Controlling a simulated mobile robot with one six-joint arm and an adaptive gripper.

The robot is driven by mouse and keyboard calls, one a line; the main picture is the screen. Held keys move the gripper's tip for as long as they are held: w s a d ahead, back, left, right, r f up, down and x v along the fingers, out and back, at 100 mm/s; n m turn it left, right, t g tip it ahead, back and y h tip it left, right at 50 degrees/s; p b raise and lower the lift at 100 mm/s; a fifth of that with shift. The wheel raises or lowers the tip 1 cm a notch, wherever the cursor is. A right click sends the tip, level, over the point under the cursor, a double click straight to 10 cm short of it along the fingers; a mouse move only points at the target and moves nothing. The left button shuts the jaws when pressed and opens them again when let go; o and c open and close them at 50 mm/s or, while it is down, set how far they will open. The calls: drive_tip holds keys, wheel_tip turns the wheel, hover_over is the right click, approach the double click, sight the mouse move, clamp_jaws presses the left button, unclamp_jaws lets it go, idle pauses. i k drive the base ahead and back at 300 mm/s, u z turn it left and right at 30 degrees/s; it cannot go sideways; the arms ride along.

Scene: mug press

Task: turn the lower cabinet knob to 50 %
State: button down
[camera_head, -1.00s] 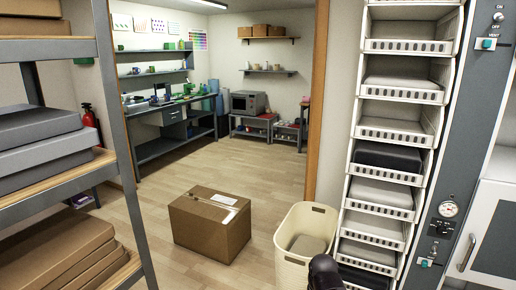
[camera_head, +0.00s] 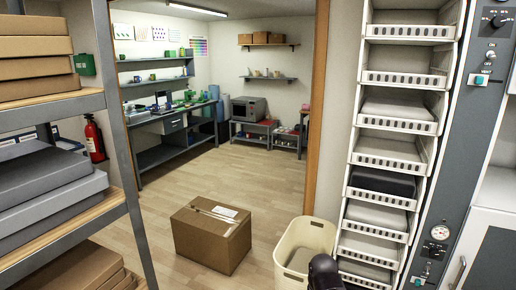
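A tall grey control panel (camera_head: 459,150) stands at the right. Its lower knob (camera_head: 433,250) is small and dark, just below a round white gauge (camera_head: 440,232). The knob's pointer is too small to read. An upper dark knob (camera_head: 499,20) with a scale around it sits near the panel's top. My gripper's fingers do not show. A dark rounded part, apparently of my arm, shows at the bottom edge, left of the panel and in front of the bin.
A white rack of trays (camera_head: 388,178) stands left of the panel. A cream bin (camera_head: 306,235) and a cardboard box (camera_head: 211,236) are on the floor. A shelf unit (camera_head: 120,130) is at the left. Floor behind the box is clear.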

sight(434, 253)
drive_tip(key=z, duration=1.05)
drive_tip(key=k, duration=0.45)
drive_tip(key=z, duration=0.25)
drive_tip(key=i, duration=0.5)
drive_tip(key=z, duration=0.05)
